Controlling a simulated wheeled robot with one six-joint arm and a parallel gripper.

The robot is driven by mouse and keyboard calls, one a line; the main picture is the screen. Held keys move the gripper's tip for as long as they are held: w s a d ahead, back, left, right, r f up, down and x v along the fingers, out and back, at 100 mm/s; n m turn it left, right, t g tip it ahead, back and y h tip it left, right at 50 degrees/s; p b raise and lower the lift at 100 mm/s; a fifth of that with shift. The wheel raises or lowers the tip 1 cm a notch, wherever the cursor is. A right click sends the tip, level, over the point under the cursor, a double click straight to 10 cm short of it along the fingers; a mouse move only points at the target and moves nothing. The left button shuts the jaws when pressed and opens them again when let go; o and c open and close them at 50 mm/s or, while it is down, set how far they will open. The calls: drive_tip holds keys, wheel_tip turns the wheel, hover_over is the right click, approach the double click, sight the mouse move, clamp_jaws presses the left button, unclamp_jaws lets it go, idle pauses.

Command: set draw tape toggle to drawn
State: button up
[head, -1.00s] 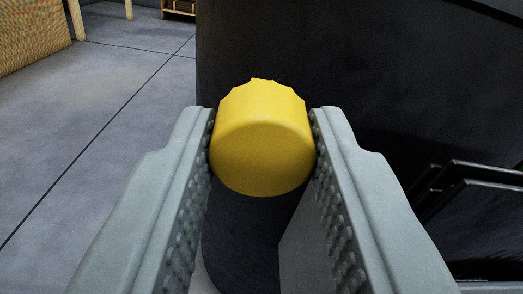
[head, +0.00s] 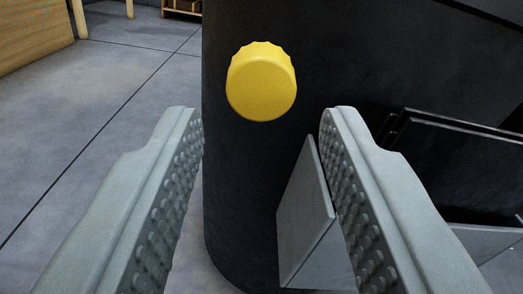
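A yellow knob (head: 261,84) with a scalloped edge sits on the side of a large dark rounded body (head: 245,180). I cannot tell from its look alone which setting it is at. My gripper (head: 262,115) is open and empty, its studded fingers wide apart. The knob shows beyond and above the fingertips, between them in the picture and apart from both.
A grey flat panel (head: 307,215) stands by the dark body, partly behind my right finger. Dark framed parts (head: 455,160) lie at the right. Grey tiled floor (head: 120,90) is clear at the left, with a wooden piece of furniture (head: 35,35) at the far left.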

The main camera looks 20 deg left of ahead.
drive_tip(key=v, duration=1.2)
drive_tip(key=shift+s+d, duration=0.25)
drive_tip(key=shift+s, duration=0.05)
drive_tip(key=s+d+r+m+t+h, duration=0.1)
drive_tip(key=s+d+r+h, duration=0.2)
drive_tip(key=r, duration=0.8)
drive_tip(key=s+d+r+m+t+h, duration=0.1)
drive_tip(key=s+d+r+m, duration=0.3)
drive_tip(key=r, duration=0.7)
drive_tip(key=s+d+r+n+h, duration=0.1)
drive_tip(key=s+d+r+h, duration=0.3)
drive_tip(key=r, duration=0.7)
drive_tip(key=s+r+m, duration=0.1)
drive_tip(key=s+r, duration=0.4)
drive_tip(key=s, duration=0.6)
drive_tip(key=s+d+r+m+h, duration=0.1)
drive_tip(key=s+r, duration=0.4)
drive_tip(key=s, duration=0.5)
drive_tip(key=s+d+r+m+h, duration=0.1)
drive_tip(key=s+r+m, duration=0.2)
drive_tip(key=s, duration=0.8)
wheel_tip(320, 180, up, 2)
drive_tip(key=shift+s, duration=0.3)
